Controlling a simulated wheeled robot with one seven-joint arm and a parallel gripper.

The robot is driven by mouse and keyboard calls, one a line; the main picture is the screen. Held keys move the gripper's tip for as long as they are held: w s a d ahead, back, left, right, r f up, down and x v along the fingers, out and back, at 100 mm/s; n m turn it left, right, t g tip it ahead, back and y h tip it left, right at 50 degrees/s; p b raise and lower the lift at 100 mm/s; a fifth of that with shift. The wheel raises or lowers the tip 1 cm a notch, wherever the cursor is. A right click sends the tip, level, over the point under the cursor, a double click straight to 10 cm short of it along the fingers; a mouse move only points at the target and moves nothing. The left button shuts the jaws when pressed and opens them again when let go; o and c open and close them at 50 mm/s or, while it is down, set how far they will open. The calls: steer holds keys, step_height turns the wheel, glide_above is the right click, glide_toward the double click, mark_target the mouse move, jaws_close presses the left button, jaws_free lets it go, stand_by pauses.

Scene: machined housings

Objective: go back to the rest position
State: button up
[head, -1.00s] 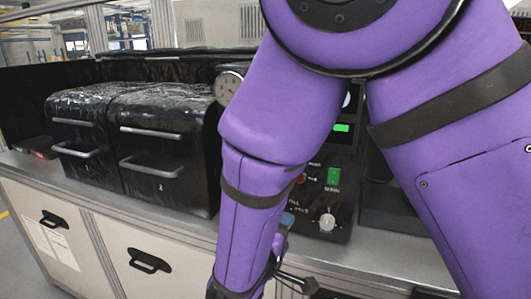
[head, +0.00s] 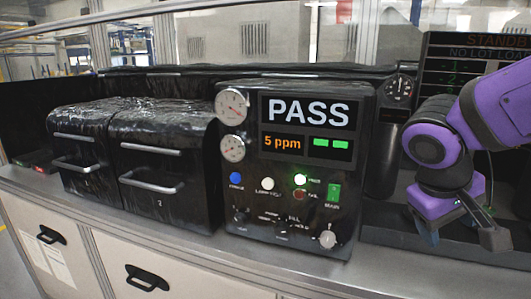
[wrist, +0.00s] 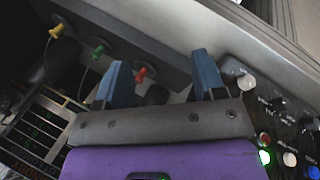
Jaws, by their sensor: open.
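My gripper (head: 484,228) hangs from my purple arm at the right of the head view, in front of the dark bay right of the test panel. In the wrist view my gripper (wrist: 162,78) shows two blue fingers spread apart with nothing between them. The fingers point toward a grey block with a yellow, a green and a red fitting (wrist: 141,75). I cannot tell the distance to it.
The black test panel (head: 290,215) reads PASS and 5 ppm, with a green lamp lit. Two black drawer units (head: 165,160) stand left of it. A dark display (head: 470,50) stands behind my arm. The grey counter's front strip (head: 200,240) is clear.

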steer(key=s+d+r+m+t+y, duration=0.1)
steer(key=s+r+t+y, duration=0.2)
steer(key=s+r+y, duration=0.2)
steer(key=shift+s+r+m+t, duration=0.3)
steer(key=shift+s+r+t, duration=0.1)
steer(key=shift+s+r, duration=0.35)
steer(key=shift+s+f, duration=0.1)
steer(key=shift+f, duration=0.05)
stand_by(2.8)
